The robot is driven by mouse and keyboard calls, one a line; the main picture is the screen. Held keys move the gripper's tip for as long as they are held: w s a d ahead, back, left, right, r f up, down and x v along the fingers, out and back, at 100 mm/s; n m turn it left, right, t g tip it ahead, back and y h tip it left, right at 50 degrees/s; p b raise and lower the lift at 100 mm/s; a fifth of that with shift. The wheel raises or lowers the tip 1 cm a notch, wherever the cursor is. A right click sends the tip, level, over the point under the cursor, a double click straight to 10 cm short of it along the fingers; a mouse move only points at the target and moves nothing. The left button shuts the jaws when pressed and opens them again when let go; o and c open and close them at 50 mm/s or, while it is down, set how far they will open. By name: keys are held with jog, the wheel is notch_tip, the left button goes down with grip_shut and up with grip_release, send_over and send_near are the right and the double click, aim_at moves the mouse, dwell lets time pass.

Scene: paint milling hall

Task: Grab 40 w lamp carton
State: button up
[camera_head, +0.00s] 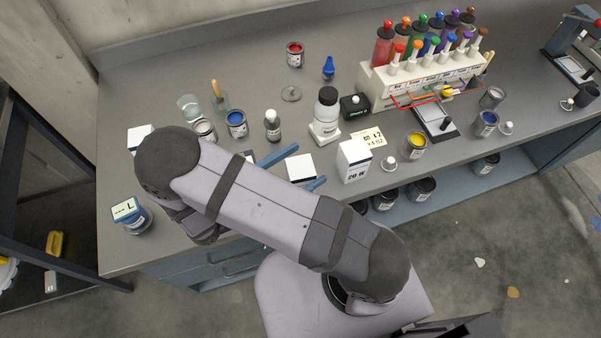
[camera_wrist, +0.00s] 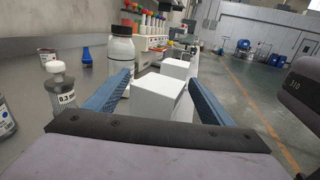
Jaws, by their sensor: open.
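My gripper (camera_head: 310,164) is open, its two blue fingers pointing right over the bench. A white carton (camera_head: 301,169) stands between the fingers; its top shows plain and no label can be read. In the wrist view the same carton (camera_wrist: 157,98) sits between the fingers, with visible gaps, so it is not gripped. A carton marked "20 W" (camera_head: 354,161) stands to the right, beyond the fingertips. Another white carton (camera_head: 139,135) is at the left, partly hidden by my arm. No "40 W" marking is readable.
A white-labelled bottle with a black cap (camera_head: 326,112) and a small dropper bottle (camera_head: 272,126) stand behind the gripper. A blue paint tin (camera_head: 237,123) is farther left. A rack of coloured bottles (camera_head: 420,75) is at the back right. The bench's front edge is close.

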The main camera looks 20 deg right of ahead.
jog(key=shift+d, duration=0.1)
jog(key=shift+c, duration=0.4)
jog(key=c, duration=0.9)
jog(key=shift+o, duration=0.2)
jog(key=shift+r, duration=0.1)
jog(key=shift+r+b, duration=0.6)
jog(key=shift+r, duration=4.3)
